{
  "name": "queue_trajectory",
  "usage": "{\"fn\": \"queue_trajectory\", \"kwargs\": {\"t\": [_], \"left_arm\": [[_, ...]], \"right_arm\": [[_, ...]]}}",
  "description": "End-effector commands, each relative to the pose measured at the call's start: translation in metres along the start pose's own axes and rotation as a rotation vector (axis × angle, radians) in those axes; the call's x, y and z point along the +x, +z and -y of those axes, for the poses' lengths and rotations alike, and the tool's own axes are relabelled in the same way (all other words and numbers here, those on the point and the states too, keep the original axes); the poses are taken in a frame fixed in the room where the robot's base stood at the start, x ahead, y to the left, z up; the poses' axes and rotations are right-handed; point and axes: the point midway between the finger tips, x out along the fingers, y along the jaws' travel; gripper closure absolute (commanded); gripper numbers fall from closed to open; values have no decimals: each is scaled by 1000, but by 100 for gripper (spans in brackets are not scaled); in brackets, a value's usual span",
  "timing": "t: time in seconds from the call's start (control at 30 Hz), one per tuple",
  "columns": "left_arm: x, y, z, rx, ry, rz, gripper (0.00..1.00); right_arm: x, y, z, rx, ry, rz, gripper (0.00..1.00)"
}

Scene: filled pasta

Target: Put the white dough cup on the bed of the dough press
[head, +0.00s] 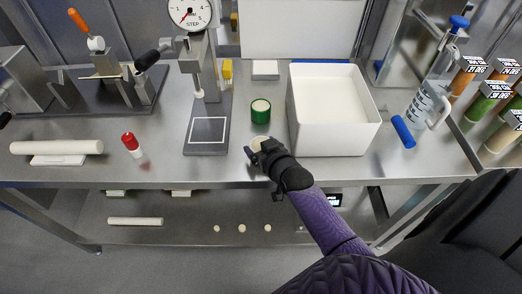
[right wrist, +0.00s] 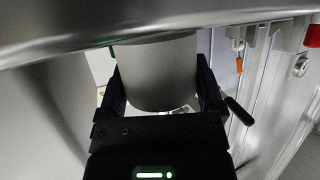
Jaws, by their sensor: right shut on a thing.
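My right gripper (head: 257,153) is shut on the white dough cup (head: 259,143), near the front edge of the steel table. In the right wrist view the pale cup (right wrist: 157,75) sits between the two dark fingers (right wrist: 160,95). The gripper hides most of the cup in the head view. The dough press (head: 207,77) stands to the left of the cup, with a round dial on top. Its bed (head: 208,130), a dark plate with a white square outline, is bare and apart from the cup. My left gripper is not in view.
A green cup (head: 260,111) stands just behind my right gripper. A large white bin (head: 322,143) is to its right, with a blue cylinder (head: 403,132) and clear jug (head: 430,98) beyond.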

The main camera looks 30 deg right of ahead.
Motion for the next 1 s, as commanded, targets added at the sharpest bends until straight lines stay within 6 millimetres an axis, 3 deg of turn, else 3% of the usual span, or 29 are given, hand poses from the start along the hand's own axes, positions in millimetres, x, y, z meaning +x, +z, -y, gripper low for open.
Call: {"fn": "queue_trajectory", "kwargs": {"t": [0.4,0.43,0.47,0.77,1.0], "left_arm": [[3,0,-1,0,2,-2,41],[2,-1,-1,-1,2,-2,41],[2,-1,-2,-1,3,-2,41],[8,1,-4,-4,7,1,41],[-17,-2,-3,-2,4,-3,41]], "right_arm": [[3,6,0,0,0,-2,81],[2,5,0,0,0,-1,8],[2,5,0,0,0,-1,2],[3,7,0,1,0,-2,0],[-44,3,1,0,-1,1,0]]}}
